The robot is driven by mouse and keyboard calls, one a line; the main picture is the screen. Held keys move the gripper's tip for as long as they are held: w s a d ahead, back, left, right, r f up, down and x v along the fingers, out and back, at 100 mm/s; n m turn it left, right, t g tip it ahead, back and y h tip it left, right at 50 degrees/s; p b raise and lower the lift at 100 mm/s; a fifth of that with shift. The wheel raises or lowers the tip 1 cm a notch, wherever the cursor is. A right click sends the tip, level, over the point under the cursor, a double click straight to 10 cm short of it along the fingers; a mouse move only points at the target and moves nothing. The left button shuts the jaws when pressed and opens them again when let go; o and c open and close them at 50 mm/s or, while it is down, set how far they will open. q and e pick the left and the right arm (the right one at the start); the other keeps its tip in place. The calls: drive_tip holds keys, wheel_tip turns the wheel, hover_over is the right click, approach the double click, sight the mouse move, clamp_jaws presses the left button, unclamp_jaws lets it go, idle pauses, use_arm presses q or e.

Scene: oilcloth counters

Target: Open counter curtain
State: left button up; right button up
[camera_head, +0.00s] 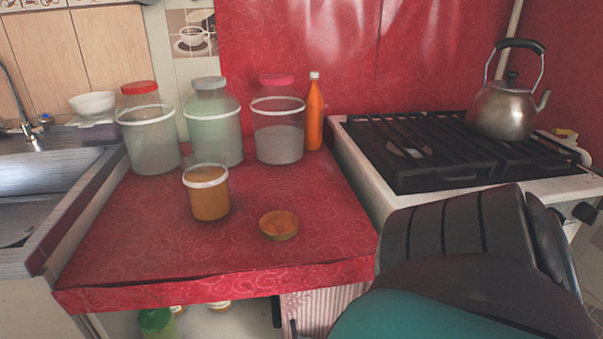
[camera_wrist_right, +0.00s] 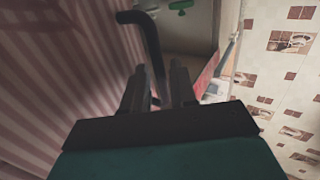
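The striped pink-and-white curtain (camera_head: 328,306) hangs below the red counter's front edge, partly hidden by my right arm. It fills the left of the right wrist view (camera_wrist_right: 50,80). A black bent bar (camera_wrist_right: 151,50), like a handle, stands beside the curtain; its dark upright part also shows at the curtain's left edge in the head view (camera_head: 277,311). My right gripper (camera_wrist_right: 157,82) has its two fingers apart, one on each side of the bar, with a gap seemingly left around it. My left gripper is not in view.
On the red counter (camera_head: 130,240) stand several jars, an orange bottle (camera_head: 314,115) and a brown lid (camera_head: 279,225). The stove (camera_head: 450,150) with a kettle (camera_head: 505,105) is at right, the sink (camera_head: 40,185) at left. A green item (camera_head: 156,321) sits under the counter.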

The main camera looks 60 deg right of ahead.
drive_tip(key=shift+o, duration=0.9)
drive_tip(key=s+d, duration=0.1)
drive_tip(key=s, duration=1.2)
